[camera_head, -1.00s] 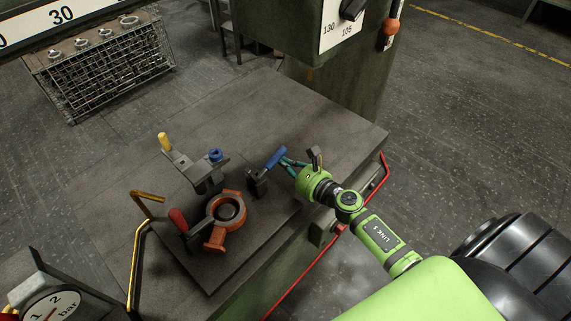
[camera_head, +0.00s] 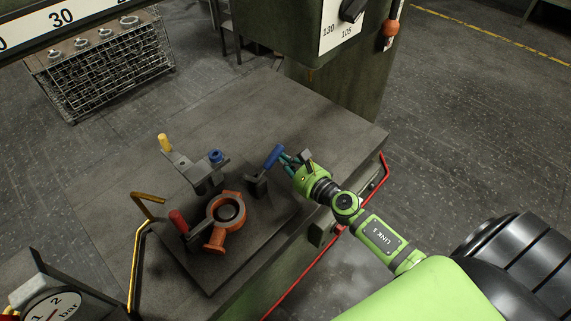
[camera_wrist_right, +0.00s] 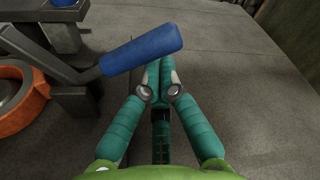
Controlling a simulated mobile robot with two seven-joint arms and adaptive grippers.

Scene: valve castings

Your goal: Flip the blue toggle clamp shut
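The toggle clamp's blue handle (camera_head: 273,156) sits on a dark lever above its dark base (camera_head: 257,187), at the right side of the dark fixture plate. The handle leans up and to the right. In the right wrist view the blue handle (camera_wrist_right: 142,49) crosses just beyond my fingertips. My right gripper (camera_head: 287,160) is at the handle's right side. Its teal fingers (camera_wrist_right: 161,72) are together with nothing between them, close against or touching the handle; I cannot tell which. My left gripper is not in view.
An orange valve casting (camera_head: 226,211) sits on the plate, with a red-handled clamp (camera_head: 178,221) beside it. A bracket with a blue knob (camera_head: 215,156) and a yellow-handled part (camera_head: 164,142) stand behind. A red rail (camera_head: 318,258) runs along the table edge. The table's far side is clear.

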